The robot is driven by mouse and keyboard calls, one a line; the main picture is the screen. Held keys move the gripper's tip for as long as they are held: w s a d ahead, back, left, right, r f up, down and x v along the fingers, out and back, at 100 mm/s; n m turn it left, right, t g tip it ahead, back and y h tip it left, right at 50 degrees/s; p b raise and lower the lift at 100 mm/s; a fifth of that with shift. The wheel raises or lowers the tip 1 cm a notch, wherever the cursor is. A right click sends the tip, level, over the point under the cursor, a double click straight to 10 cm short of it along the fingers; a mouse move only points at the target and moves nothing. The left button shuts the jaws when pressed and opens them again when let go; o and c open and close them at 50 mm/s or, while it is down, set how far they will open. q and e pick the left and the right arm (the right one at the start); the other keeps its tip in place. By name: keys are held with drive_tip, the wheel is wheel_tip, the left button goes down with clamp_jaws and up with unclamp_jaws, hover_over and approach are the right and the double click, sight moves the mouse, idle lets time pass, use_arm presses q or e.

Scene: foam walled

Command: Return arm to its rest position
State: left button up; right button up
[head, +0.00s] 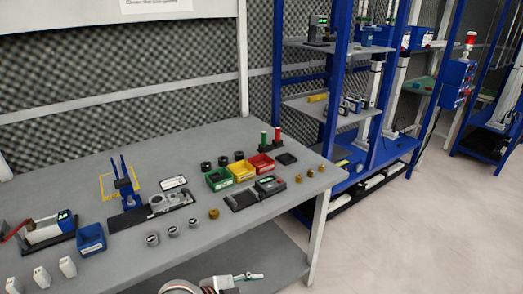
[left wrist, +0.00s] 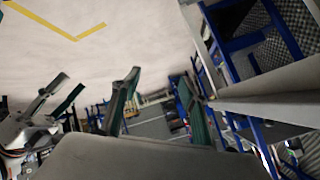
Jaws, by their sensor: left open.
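My left gripper (head: 250,276) shows at the bottom of the head view, with its arm coming in from the lower left. It is below and in front of the workbench (head: 110,155). In the left wrist view its two dark green fingers (left wrist: 155,100) stand well apart with nothing between them. Another gripper of mine, the right one (left wrist: 68,88), shows at the left of the left wrist view. Its fingers are spread and hold nothing visible. It is not seen in the head view.
The bench carries a blue bin (head: 91,239), a green bin (head: 219,180), a yellow bin (head: 242,171), a red bin (head: 262,164) and several small parts. Its lower shelf (head: 260,240) is close to the left gripper. A blue rack (head: 333,110) stands behind. The floor (head: 430,220) at right is clear.

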use_arm(q)
drive_tip(key=s+a+f+n+t+y, duration=0.2)
drive_tip(key=s+a+f+n+y, duration=0.1)
drive_tip(key=s+a+n, duration=0.3)
drive_tip(key=s+a+f+n+t+y, duration=0.2)
drive_tip(key=s+a+f+n, duration=0.4)
drive_tip(key=s+a, duration=0.4)
drive_tip(key=a+n, duration=0.1)
drive_tip(key=a, duration=0.1)
drive_tip(key=shift+s+a+f+y, duration=0.15)
drive_tip(key=shift+a+f+y, duration=0.15)
drive_tip(key=shift+a+y, duration=0.1)
idle(0.4)
